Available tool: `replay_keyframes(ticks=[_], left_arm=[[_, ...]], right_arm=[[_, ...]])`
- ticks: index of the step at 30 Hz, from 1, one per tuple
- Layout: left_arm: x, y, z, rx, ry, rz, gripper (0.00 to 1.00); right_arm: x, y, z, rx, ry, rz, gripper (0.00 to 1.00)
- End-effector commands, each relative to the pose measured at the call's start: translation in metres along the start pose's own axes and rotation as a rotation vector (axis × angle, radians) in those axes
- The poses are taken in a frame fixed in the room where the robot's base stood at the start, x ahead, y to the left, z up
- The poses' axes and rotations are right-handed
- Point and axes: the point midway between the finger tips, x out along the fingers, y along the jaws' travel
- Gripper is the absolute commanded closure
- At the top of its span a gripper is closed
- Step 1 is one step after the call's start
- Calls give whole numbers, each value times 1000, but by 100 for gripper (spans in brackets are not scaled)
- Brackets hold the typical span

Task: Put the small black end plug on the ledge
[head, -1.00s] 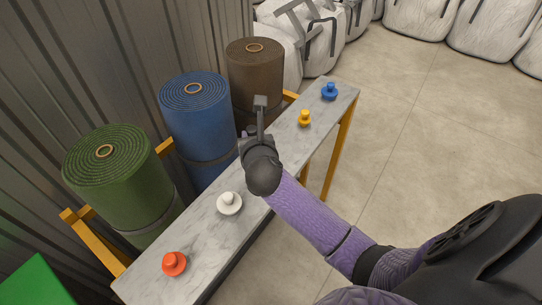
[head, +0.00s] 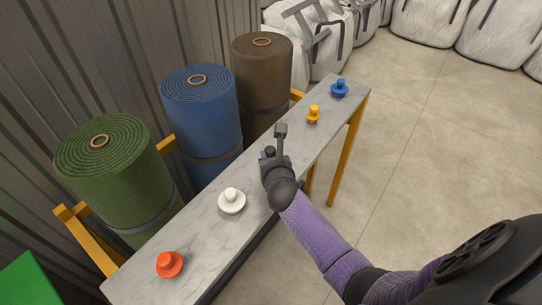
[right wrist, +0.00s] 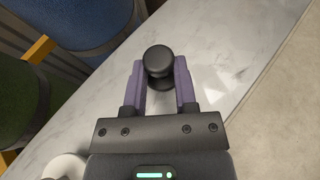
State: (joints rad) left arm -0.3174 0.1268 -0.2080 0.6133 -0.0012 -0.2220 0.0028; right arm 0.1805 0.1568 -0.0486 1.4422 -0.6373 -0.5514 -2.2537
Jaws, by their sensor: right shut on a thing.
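The small black end plug (right wrist: 158,60) has a round knob and sits between the two fingers of my right gripper (right wrist: 160,82) in the right wrist view. The gripper is shut on it. In the head view my right gripper (head: 275,147) is over the middle of the grey marbled ledge (head: 205,245), between the white plug and the yellow plug. The black plug (head: 269,151) shows partly there beside the gripper's fingers. I cannot tell whether its base touches the ledge. My left gripper is not in view.
On the ledge stand a red plug (head: 169,264), a white plug (head: 232,201), a yellow plug (head: 313,114) and a blue plug (head: 340,88). Behind it stand green (head: 110,185), blue (head: 200,115) and brown (head: 262,75) turf rolls. Floor on the right is clear.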

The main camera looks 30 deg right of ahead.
Motion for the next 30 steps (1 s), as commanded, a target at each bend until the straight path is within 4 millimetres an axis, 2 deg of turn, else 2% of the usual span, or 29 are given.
replay_keyframes(ticks=[1,5,15,19,24,27,30], left_arm=[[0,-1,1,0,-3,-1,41],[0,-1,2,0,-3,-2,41],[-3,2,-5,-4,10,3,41],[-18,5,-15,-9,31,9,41],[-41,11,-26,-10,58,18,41],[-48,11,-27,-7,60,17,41],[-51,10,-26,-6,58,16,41]], right_arm=[[0,0,-1,-1,0,0,58],[0,0,0,0,0,0,31],[-2,0,4,0,-1,0,29],[-27,0,7,-3,1,0,29],[-76,0,8,0,0,2,29],[-100,0,6,-1,1,0,29],[-114,0,4,-1,0,0,29]])
